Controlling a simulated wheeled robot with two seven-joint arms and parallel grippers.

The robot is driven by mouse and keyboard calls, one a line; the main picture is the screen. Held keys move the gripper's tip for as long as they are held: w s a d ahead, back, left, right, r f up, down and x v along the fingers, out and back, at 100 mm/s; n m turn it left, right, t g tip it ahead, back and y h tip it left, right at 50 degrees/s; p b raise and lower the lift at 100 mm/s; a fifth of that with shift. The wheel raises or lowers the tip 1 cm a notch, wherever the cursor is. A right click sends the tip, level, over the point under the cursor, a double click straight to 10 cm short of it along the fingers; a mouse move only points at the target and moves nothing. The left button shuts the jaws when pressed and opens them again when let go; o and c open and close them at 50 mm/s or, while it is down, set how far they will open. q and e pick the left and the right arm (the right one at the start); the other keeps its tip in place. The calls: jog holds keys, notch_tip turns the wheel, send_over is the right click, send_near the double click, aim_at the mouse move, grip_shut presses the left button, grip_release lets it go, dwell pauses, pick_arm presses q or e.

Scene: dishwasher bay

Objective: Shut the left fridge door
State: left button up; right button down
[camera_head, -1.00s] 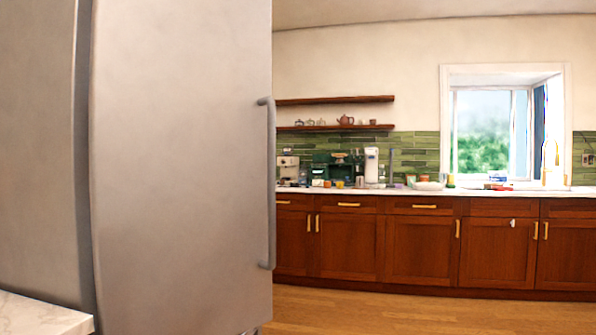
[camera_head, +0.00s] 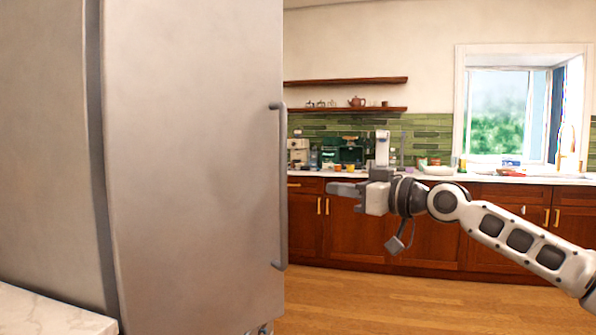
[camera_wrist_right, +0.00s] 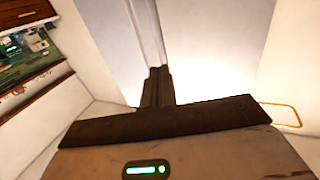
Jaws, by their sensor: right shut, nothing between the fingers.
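The fridge door (camera_head: 195,170) is a large grey steel panel filling the left of the head view, with a vertical bar handle (camera_head: 281,190) along its right edge. A dark vertical gap separates it from another grey panel (camera_head: 42,140) on the left. My right gripper (camera_head: 335,189) is shut and empty, pointing left, to the right of the handle in the picture and apart from it. In the right wrist view its dark fingers (camera_wrist_right: 156,86) are together, with a pale strip beyond that I cannot identify for sure. My left gripper is not in view.
A pale marble counter corner (camera_head: 50,312) is at bottom left. Wooden cabinets (camera_head: 350,235) with a white worktop, small appliances and a window (camera_head: 510,110) line the back wall. The wooden floor (camera_head: 400,302) is clear.

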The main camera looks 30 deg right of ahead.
pick_arm(q)
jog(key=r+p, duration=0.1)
jog(key=p, duration=0.2)
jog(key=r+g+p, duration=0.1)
jog(key=p, duration=0.3)
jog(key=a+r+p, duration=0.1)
jog(key=p, duration=0.3)
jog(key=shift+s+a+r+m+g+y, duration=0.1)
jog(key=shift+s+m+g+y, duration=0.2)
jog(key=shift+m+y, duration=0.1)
pick_arm(e)
jog(key=x, duration=1)
jog(key=shift+w, duration=0.3)
pick_arm(q)
jog(key=shift+b, duration=0.3)
pick_arm(e)
jog(key=shift+w, duration=0.2)
